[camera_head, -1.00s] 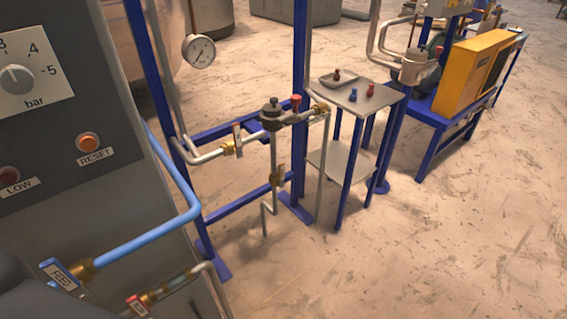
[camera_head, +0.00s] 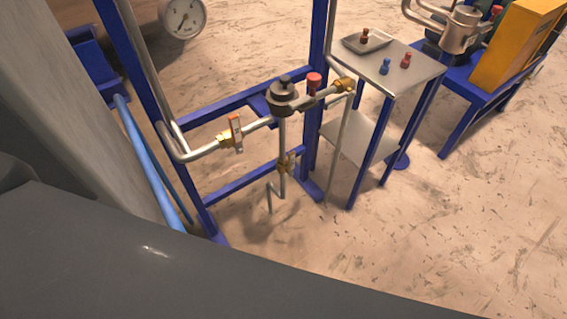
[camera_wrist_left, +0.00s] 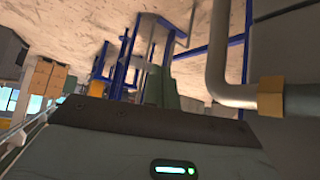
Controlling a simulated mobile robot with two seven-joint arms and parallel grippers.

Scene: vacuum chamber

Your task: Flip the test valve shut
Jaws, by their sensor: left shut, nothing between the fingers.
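A pipe assembly on a blue frame stands left of centre in the head view. No label shows which is the test valve. My left gripper (camera_wrist_left: 155,118) shows in the left wrist view only as its dark body and front edge; it is shut and empty, with its fingertips not clearly seen. It is apart from these valves. My right gripper is not in view.
A pressure gauge (camera_head: 183,16) sits behind the frame. A small table (camera_head: 420,68) with a tray (camera_head: 366,40) and blue and red pieces stands right of it. My dark arm covers the lower left. A thick grey pipe (camera_wrist_left: 222,70) is close in the wrist view.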

